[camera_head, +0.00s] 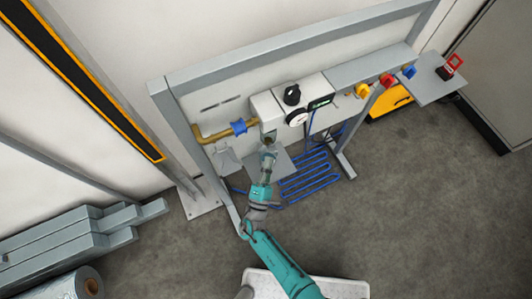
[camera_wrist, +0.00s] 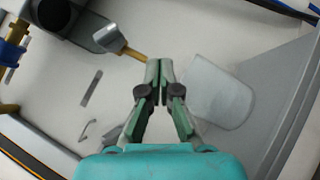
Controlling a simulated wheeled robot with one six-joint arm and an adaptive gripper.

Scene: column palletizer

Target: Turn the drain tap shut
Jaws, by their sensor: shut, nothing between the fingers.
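My gripper (camera_head: 268,146) is in front of the panel, below the grey box (camera_head: 267,110). In the wrist view my gripper (camera_wrist: 159,70) has its fingertips together with nothing between them. A grey lever-like part with a brass end (camera_wrist: 117,40) sticks out from a dark grey body (camera_wrist: 70,14), just left of the fingertips. It may be the drain tap, but I cannot tell for certain. The brass end looks close to the fingertips; I cannot tell if they touch. In the head view my gripper hides this area.
A brass pipe with a blue fitting (camera_head: 239,127) enters the box from the left; the fitting also shows in the wrist view (camera_wrist: 12,50). A gauge (camera_head: 297,117) and black knob (camera_head: 292,94) sit right of it. Blue coiled tubing (camera_head: 306,176) lies low. A pale scoop-shaped piece (camera_wrist: 217,94) is right of the fingers.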

